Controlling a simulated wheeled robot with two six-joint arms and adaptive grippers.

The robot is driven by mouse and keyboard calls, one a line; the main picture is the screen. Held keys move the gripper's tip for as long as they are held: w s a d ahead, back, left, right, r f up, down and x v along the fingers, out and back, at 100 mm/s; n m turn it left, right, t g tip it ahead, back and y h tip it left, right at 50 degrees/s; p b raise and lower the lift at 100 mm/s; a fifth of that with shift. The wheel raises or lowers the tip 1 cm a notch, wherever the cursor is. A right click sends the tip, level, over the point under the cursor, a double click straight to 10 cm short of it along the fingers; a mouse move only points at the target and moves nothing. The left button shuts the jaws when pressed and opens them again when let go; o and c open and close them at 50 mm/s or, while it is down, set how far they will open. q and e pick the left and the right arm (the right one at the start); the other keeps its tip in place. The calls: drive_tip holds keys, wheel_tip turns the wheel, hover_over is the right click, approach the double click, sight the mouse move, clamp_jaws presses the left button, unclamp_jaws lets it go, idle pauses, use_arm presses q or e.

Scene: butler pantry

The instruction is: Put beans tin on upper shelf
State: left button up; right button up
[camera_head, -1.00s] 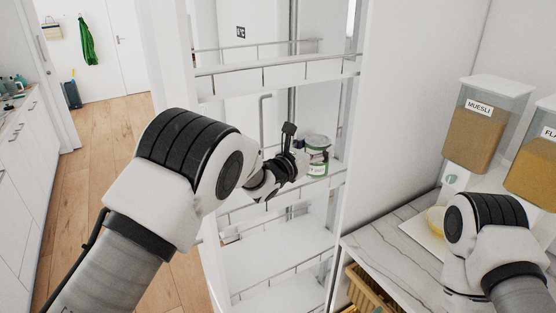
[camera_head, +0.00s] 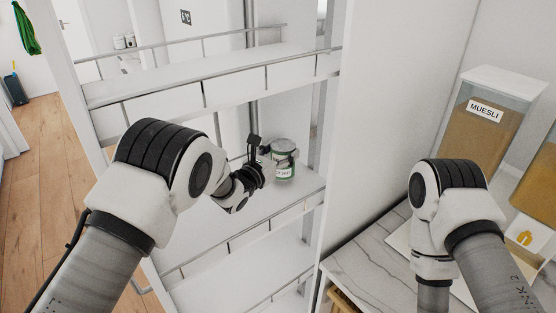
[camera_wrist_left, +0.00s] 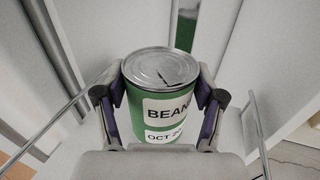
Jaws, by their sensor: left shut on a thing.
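The beans tin (camera_head: 284,162) is a green can with a white label and a metal lid. It also shows in the left wrist view (camera_wrist_left: 160,100), upright, with its label reading BEANS. My left gripper (camera_head: 268,158) is shut on the tin, with a finger on each side of it. The tin is over the right part of a middle shelf (camera_head: 262,207); I cannot tell whether its base touches that shelf. The upper shelf (camera_head: 215,82), white with a metal rail, is above the tin and looks bare. My right arm is at the lower right; its gripper is out of view.
A muesli container (camera_head: 487,120) stands on the marble counter (camera_head: 362,258) at the right. A tall white panel (camera_head: 385,110) stands right of the shelves. Rails (camera_head: 240,236) run along the shelf fronts. Wooden floor lies open at the left.

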use_arm(q)
wheel_tip(320, 180, down, 3)
drive_tip(key=shift+w+r, duration=0.1)
drive_tip(key=shift+r, duration=0.05)
use_arm(e)
drive_tip(key=shift+w+r, duration=0.2)
drive_tip(key=shift+w, duration=0.2)
use_arm(q)
drive_tip(key=shift+s+r, duration=0.1)
drive_tip(key=shift+s, duration=0.1)
use_arm(e)
drive_tip(key=shift+s, duration=0.1)
use_arm(q)
drive_tip(key=shift+s, duration=0.1)
drive_tip(key=o, duration=1.6)
drive_tip(key=shift+f, duration=0.2)
drive_tip(key=shift+c, duration=0.2)
use_arm(e)
drive_tip(key=shift+f, duration=0.25)
